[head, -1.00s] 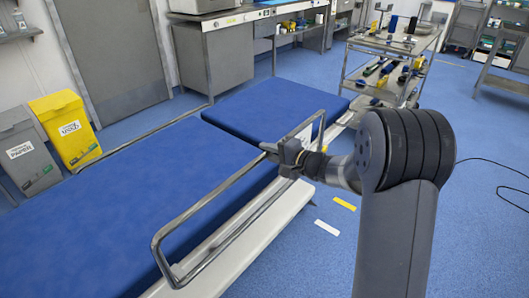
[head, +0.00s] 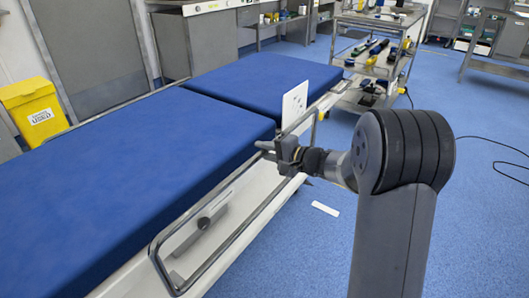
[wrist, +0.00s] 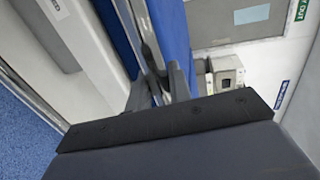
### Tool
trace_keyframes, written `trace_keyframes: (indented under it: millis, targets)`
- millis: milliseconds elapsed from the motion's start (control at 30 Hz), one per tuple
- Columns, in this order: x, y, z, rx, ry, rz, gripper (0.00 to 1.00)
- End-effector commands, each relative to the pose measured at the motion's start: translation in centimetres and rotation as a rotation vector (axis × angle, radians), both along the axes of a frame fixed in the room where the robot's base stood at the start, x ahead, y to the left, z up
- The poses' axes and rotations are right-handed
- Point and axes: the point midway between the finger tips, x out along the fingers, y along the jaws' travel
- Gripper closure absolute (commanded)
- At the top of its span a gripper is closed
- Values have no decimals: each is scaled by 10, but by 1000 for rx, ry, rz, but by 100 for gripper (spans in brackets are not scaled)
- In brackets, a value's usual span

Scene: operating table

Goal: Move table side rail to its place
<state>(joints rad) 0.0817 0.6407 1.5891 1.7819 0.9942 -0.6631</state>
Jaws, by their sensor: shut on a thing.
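The table side rail (head: 232,238) is a long chrome loop. My gripper hides part of the rail's far end. Whether the rail touches the table frame cannot be told.
A white card (head: 295,105) stands behind my gripper. A steel trolley (head: 375,60) with tools is beyond the table.

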Motion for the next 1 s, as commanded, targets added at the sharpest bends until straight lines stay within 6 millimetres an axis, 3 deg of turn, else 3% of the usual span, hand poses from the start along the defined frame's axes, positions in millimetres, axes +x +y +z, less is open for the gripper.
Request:
trace_keyframes:
  millis: [33, 300, 867, 900, 1000]
  targets:
    - [-1, 0, -16, -2, 3, 2, 100]
    - [-1, 0, -37, -1, 4, 2, 100]
    - [-1, 0, -44, -5, 10, 1, 100]
    - [-1, 0, -45, -5, 10, 1, 80]
    - [-1, 0, -45, -5, 10, 1, 71]
